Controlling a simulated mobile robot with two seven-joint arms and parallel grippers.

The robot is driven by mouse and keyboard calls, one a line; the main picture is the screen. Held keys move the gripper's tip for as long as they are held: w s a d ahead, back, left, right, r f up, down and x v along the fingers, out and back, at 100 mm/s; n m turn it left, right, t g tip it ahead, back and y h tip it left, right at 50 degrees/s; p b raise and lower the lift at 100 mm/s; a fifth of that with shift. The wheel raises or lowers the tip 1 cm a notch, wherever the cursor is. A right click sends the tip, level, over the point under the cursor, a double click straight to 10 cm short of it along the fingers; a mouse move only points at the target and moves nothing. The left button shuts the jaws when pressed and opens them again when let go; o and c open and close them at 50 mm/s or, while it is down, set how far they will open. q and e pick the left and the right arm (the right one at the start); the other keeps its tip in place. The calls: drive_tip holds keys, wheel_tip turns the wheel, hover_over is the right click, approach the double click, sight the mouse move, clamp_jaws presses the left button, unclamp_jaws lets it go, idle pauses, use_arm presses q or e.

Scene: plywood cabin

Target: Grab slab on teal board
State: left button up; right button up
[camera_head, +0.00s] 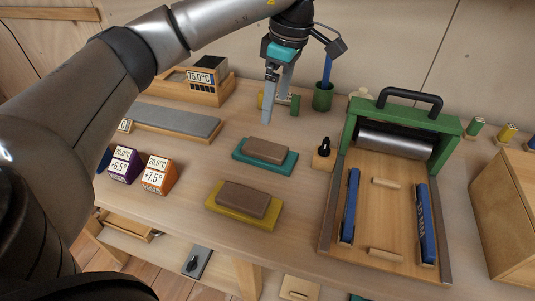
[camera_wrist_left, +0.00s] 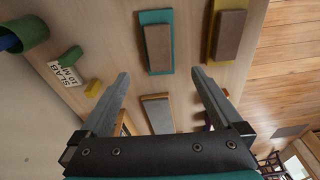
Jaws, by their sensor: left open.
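A brown slab (camera_head: 265,150) lies flat on the teal board (camera_head: 282,167) in the middle of the bench. In the left wrist view the slab (camera_wrist_left: 159,47) and the teal board (camera_wrist_left: 146,19) show ahead of the fingers, near the top of the picture. My left gripper (camera_head: 277,107) is open and empty, pointing down above and behind the teal board, apart from it. In the left wrist view its two fingers (camera_wrist_left: 158,85) are spread wide. A second brown slab (camera_head: 243,198) lies on the yellow board (camera_head: 232,217) nearer the front edge. My right gripper is not in view.
A green-framed roller press (camera_head: 440,123) stands to the right, with a small black-knobbed block (camera_head: 324,155) beside it. A green cup (camera_head: 323,97) stands behind. A long grey slab (camera_head: 175,120) and two labelled cubes, purple (camera_head: 123,164) and orange (camera_head: 158,174), are left.

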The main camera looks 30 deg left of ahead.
use_arm(q)
drive_tip(key=b, duration=0.2)
hover_over(265, 150)
drive_tip(key=d, duration=0.1)
drive_tip(key=f, duration=0.8)
drive_tip(key=shift+s+d+f, duration=0.15)
drive_tip(key=shift+d, duration=0.05)
drive_tip(key=shift+a+f+b, duration=0.2)
drive_tip(key=shift+f+b, duration=0.35)
drive_tip(key=shift+f, duration=0.55)
drive_tip(key=shift+a+f+b, duration=0.2)
drive_tip(key=shift+f+b, duration=0.1)
drive_tip(key=shift+f, duration=0.3)
drive_tip(key=shift+a+f+b, duration=0.2)
drive_tip(key=shift+f+b, duration=0.05)
drive_tip(key=shift+f, duration=0.3)
drive_tip(key=shift+a+f+b, duration=0.1)
drive_tip(key=shift+f+b, duration=0.2)
drive_tip(key=shift+f, duration=0.6)
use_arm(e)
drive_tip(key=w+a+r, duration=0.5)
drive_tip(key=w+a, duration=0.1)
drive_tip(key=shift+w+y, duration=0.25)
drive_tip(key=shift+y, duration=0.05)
use_arm(q)
drive_tip(key=shift+c, duration=0.4)
drive_tip(key=c, duration=1.4)
drive_tip(key=shift+r, duration=0.1)
